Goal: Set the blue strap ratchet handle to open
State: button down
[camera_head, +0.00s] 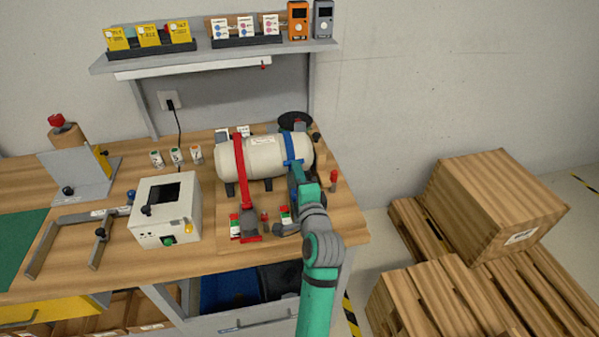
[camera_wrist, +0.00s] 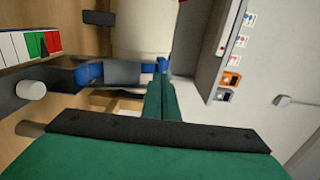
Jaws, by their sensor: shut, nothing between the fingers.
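A cream tank (camera_head: 265,158) lies on the workbench, bound by a red strap and a blue strap (camera_head: 291,145). In the wrist view the blue strap (camera_wrist: 90,72) runs beside the tank (camera_wrist: 145,28). The dark grey ratchet (camera_wrist: 45,80) of the blue strap, with a light grey round bar end (camera_wrist: 31,90), is at the left of that view. My gripper (camera_head: 297,178) is at the front of the tank's right end, by the blue strap. Its green fingers (camera_wrist: 160,84) are together and empty, beside the strap. My arm partly hides the ratchet in the head view; its handle angle is unclear.
The red strap (camera_head: 243,175) and its ratchet (camera_head: 251,219) are just left. A red-topped peg (camera_head: 333,180) stands right of my gripper. A white box device (camera_head: 166,210) stands further left. A shelf (camera_head: 215,52) hangs behind. Wooden crates (camera_head: 495,205) stand on the floor at right.

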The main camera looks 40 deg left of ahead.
jog(key=r+v, duration=0.1)
jog(key=v, duration=1.3)
jog(key=shift+w+r, duration=0.1)
